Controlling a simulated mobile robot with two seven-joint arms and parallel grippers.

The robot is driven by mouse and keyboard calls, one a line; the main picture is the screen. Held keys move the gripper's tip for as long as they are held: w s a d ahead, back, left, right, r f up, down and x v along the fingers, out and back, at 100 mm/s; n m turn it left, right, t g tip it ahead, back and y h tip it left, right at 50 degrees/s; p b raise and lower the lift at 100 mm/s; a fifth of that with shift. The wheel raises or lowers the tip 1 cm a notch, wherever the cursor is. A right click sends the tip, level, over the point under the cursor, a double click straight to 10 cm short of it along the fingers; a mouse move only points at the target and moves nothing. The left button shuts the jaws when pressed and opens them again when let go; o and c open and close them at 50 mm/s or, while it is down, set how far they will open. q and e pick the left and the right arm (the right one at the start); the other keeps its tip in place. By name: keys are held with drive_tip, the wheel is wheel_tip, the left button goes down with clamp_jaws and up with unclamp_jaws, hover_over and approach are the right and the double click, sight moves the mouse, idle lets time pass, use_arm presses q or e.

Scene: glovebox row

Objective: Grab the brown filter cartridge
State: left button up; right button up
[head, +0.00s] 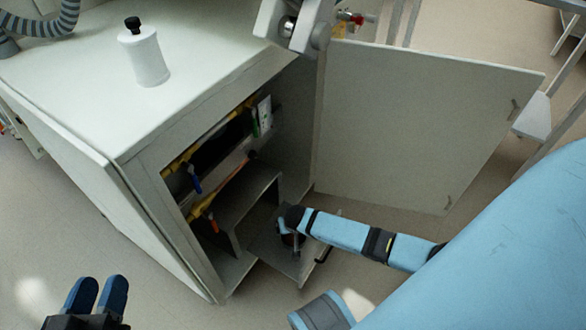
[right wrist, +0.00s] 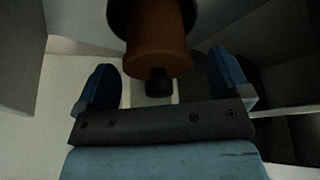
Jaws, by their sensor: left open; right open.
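The brown filter cartridge (right wrist: 158,50) shows in the right wrist view, at the top middle, with a dark band above and a small black knob (right wrist: 158,82) at its near end. My right gripper (right wrist: 162,64) is open, with one blue finger to each side of the cartridge and gaps on both sides. In the head view my right arm reaches low into the open cabinet front; the cartridge cannot be made out there. My left gripper (head: 98,290) is open and empty at the bottom left, over the floor.
The white cabinet (head: 75,105) has its door (head: 415,125) swung open to the right. Inside are a grey shelf (head: 245,195) and several dark and yellow items. A white bottle (head: 148,60) with a black cap stands on top. Floor at the lower left is clear.

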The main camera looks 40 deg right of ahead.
drive_tip(key=shift+w+d+f, duration=0.15)
drive_tip(key=shift+w+f, duration=0.05)
drive_tip(key=shift+f, duration=0.3)
drive_tip(key=c, duration=1)
drive_tip(key=shift+c, duration=0.3)
drive_tip(key=shift+r, duration=0.2)
